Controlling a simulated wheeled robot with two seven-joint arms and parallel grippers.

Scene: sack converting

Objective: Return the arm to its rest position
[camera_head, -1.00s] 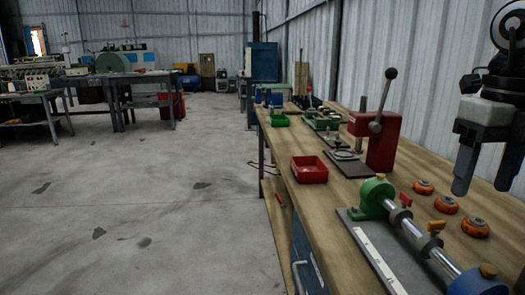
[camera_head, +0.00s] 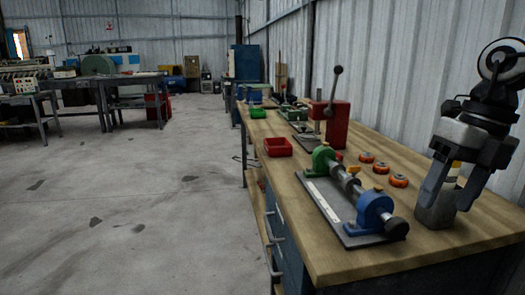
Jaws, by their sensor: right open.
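My right gripper (camera_head: 449,207) hangs at the right of the head view, fingers pointing down. Its jaws are open, and I see no task object held in them. It shows in front of the near right part of the wooden workbench (camera_head: 330,262); I cannot tell its exact height above the top. A small yellow-orange bit shows between the fingers. My left gripper is not in view.
A fixture with a green clamp (camera_head: 323,158) and a blue clamp (camera_head: 374,211) stands left of the gripper. Three orange discs (camera_head: 398,180), a red tray (camera_head: 278,147) and a red press (camera_head: 335,124) are farther back.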

